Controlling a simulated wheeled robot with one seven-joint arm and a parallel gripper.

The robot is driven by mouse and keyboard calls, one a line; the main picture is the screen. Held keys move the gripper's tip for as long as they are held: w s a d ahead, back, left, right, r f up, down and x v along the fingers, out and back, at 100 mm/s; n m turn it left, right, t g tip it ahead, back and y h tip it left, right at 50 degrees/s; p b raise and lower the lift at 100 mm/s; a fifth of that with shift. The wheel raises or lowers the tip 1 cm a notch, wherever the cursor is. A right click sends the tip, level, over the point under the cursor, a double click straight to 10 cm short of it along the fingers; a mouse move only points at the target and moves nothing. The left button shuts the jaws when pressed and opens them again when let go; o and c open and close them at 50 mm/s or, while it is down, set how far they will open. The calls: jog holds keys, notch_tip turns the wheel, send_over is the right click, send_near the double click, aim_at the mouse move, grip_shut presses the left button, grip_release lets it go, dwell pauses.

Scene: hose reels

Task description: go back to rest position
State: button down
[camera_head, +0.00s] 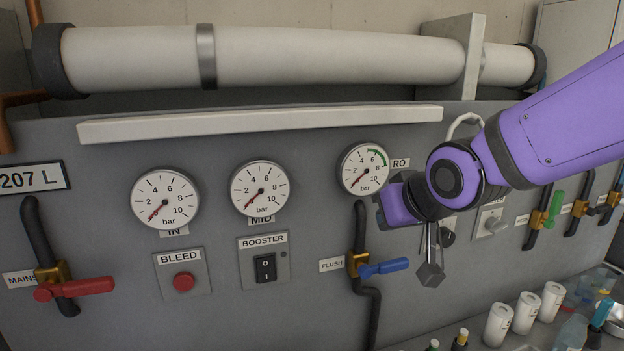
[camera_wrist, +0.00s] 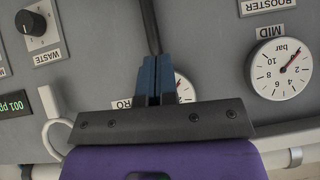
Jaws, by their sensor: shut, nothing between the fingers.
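My gripper (camera_wrist: 155,78) shows in the wrist view with its two dark blue fingers side by side and closed, nothing between them. They overlap the RO gauge (camera_wrist: 183,88) and the lower end of a dark pipe (camera_wrist: 150,28) in that picture. In the head view my purple arm comes in from the right, and my gripper (camera_head: 397,205) is in front of the panel, just below and right of the RO gauge (camera_head: 364,169). Its fingertips are hard to make out there. I cannot tell how far it is from the panel.
The blue flush lever (camera_head: 384,268) sits just below left of my gripper. The BOOSTER switch (camera_head: 265,267), red BLEED button (camera_head: 184,282) and red MAINS lever (camera_head: 75,288) are further left.

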jog(key=s+d+r+m+g+h, duration=0.1)
jog(key=s+d+r, duration=0.1)
jog(key=s+d, duration=0.6)
jog(key=s+d+r+m+g+h, duration=0.2)
jog(key=s+d, duration=0.7)
jog(key=d, duration=0.1)
jog(key=shift+r+h, duration=0.3)
